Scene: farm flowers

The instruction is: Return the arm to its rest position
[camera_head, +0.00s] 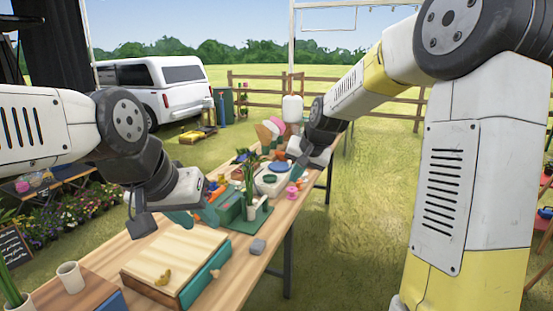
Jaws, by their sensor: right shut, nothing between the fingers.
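My left arm comes in from the left, and its gripper (195,217) hangs over the far edge of the wooden box on the near part of the table. Its two teal fingertips look spread apart with nothing between them. My right arm reaches from the right far out over the table. Its gripper (296,153) is at the far part of the table, close to the things there. It is shut and holds nothing; its fingertips are small and partly hidden by the wrist.
The long wooden table (93,262) carries a wooden box with a teal drawer (205,275), a white cup (70,277), a grey stone (258,246), a green planter (230,208) and a pink spool (292,192). Grass right of the table is open.

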